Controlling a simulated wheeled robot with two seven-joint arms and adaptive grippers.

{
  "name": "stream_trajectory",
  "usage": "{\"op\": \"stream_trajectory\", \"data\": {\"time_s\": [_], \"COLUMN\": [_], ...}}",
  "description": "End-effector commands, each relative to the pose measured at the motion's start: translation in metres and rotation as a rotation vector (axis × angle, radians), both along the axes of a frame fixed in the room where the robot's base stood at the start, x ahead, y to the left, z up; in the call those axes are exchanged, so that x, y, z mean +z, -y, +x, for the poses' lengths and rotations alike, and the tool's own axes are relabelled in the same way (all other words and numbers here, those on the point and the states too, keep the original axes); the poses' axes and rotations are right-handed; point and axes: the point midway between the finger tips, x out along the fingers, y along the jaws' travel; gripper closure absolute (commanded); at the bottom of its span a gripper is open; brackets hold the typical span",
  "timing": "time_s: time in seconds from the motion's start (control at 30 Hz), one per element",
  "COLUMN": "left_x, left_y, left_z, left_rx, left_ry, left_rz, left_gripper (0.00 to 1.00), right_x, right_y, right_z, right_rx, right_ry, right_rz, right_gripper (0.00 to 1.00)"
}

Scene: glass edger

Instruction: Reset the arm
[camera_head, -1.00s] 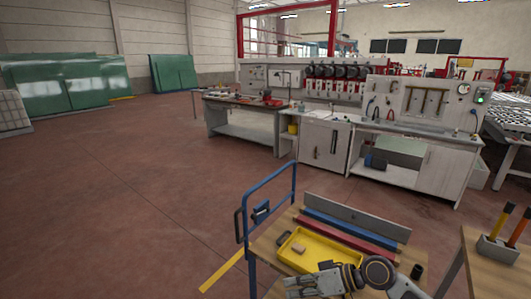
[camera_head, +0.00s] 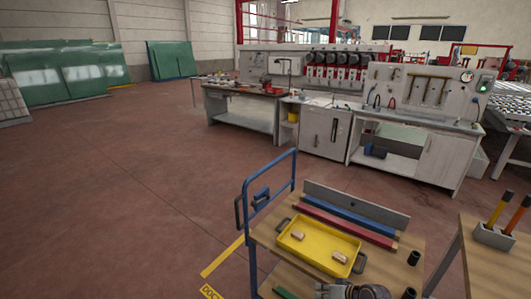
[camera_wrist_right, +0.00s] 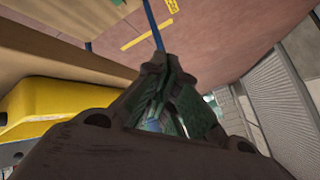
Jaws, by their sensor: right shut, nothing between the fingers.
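My right arm shows at the bottom edge of the head view, low in front of the cart, with only a dark grey rounded part visible there. My right gripper (camera_wrist_right: 165,68) fills the middle of the right wrist view, its dark fingers shut together with nothing between them. A yellow tray (camera_head: 287,243) lies on the wooden cart top (camera_head: 263,232) and holds two small wooden blocks (camera_head: 298,234) (camera_head: 340,257). A yellow object, likely the same tray, shows at the left of the wrist view (camera_wrist_right: 60,112). My left gripper is not in view.
A red bar (camera_head: 345,232), a blue bar (camera_head: 340,219) and a grey profile (camera_head: 360,208) lie behind the tray. The cart has a blue handle (camera_head: 246,208). A second table (camera_head: 495,265) stands at right with a grey tool holder (camera_head: 495,236). Open floor lies left.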

Motion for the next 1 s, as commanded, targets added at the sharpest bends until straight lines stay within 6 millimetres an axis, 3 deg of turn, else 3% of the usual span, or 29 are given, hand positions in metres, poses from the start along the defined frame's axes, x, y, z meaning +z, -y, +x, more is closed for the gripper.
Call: {"op": "stream_trajectory", "data": {"time_s": [0.1, 0.27, 0.47, 0.7, 1.0], "left_x": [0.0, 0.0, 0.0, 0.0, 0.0], "left_y": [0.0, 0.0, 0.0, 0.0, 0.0], "left_z": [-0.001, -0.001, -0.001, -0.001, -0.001], "left_rx": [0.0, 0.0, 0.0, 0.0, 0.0], "left_ry": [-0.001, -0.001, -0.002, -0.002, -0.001], "left_rz": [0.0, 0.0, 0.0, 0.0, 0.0], "left_gripper": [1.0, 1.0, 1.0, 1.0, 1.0], "right_x": [-0.049, -0.11, -0.181, -0.255, -0.329], "right_y": [0.02, 0.046, 0.072, 0.091, 0.096], "right_z": [-0.012, -0.037, -0.081, -0.153, -0.262], "right_rx": [-0.056, -0.112, -0.155, -0.163, -0.119], "right_ry": [-0.03, -0.067, -0.119, -0.19, -0.283], "right_rz": [-0.057, -0.142, -0.244, -0.36, -0.481], "right_gripper": [1.0, 1.0, 1.0, 1.0, 1.0]}}
